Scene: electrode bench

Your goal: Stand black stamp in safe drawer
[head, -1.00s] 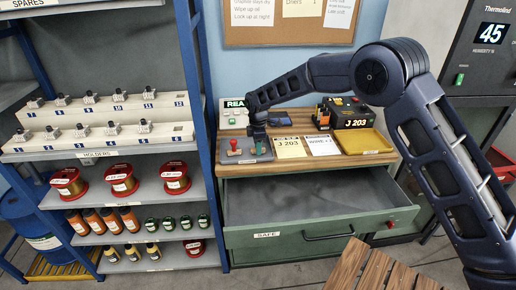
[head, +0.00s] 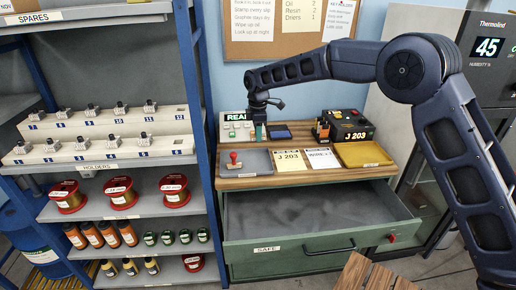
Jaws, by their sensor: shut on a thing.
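My gripper (head: 261,133) is above the back part of the grey stamp tray (head: 259,165) on the bench top. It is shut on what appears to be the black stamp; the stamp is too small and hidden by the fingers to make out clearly. The red stamp (head: 233,159) stands upright at the left of the tray. The safe drawer (head: 290,247), labelled SAFE, is pulled open below the bench top. Its grey floor looks empty in the part that shows.
A blue-posted shelf rack (head: 203,120) stands left. A wooden surface (head: 385,272) is in front.

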